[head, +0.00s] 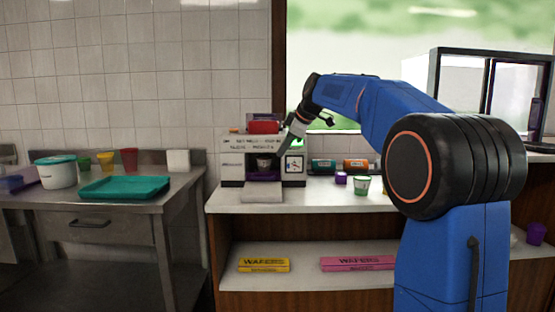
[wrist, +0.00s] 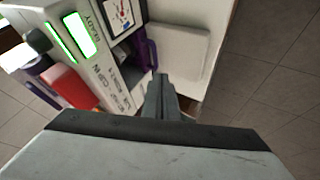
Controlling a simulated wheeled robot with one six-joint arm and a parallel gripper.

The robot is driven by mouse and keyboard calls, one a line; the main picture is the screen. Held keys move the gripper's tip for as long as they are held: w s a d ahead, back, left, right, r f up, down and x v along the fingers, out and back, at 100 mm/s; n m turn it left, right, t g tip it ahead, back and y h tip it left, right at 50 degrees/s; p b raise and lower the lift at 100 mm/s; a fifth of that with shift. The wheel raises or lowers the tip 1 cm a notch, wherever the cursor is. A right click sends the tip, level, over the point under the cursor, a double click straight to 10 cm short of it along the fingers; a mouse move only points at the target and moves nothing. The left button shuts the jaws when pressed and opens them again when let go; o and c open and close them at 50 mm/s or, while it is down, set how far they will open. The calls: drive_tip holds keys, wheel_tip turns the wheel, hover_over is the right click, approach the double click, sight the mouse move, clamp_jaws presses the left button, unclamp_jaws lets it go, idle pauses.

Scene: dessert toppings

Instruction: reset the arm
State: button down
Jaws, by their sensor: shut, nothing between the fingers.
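My blue arm reaches left over the counter. In the head view my gripper (head: 277,160) is in front of the white dispensing machine (head: 233,144), near its right part. In the wrist view my gripper (wrist: 161,78) is shut and empty, its fingers together in front of the machine (wrist: 110,75). The machine has lit green panels and a dial on its front. A cup (head: 264,164) sits in the machine's bay, partly hidden.
A teal tray (head: 125,188) and a white tub (head: 57,172) are on the steel table at left. A green-white cup (head: 362,185) and a small purple cup (head: 341,178) stand right of the machine. Wafer boxes (head: 264,265) lie on the lower shelf.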

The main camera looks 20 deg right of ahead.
drive_tip(key=shift+v, duration=0.9)
drive_tip(key=s+a+f+m+g+h, duration=0.1)
drive_tip(key=s+f+m, duration=0.3)
drive_tip(key=s+f, duration=0.7)
drive_tip(key=s+a+f+m+h, duration=0.1)
drive_tip(key=s+f+m, duration=0.3)
drive_tip(key=s+f, duration=0.6)
drive_tip(key=s+a+f+m+g+h, duration=0.1)
drive_tip(key=s+f+m, duration=0.4)
drive_tip(key=s, duration=2.3)
wheel_tip(320, 180, down, 7)
drive_tip(key=shift+a+r+g, duration=0.15)
drive_tip(key=shift+a+g, duration=0.15)
drive_tip(key=shift+a, duration=0.05)
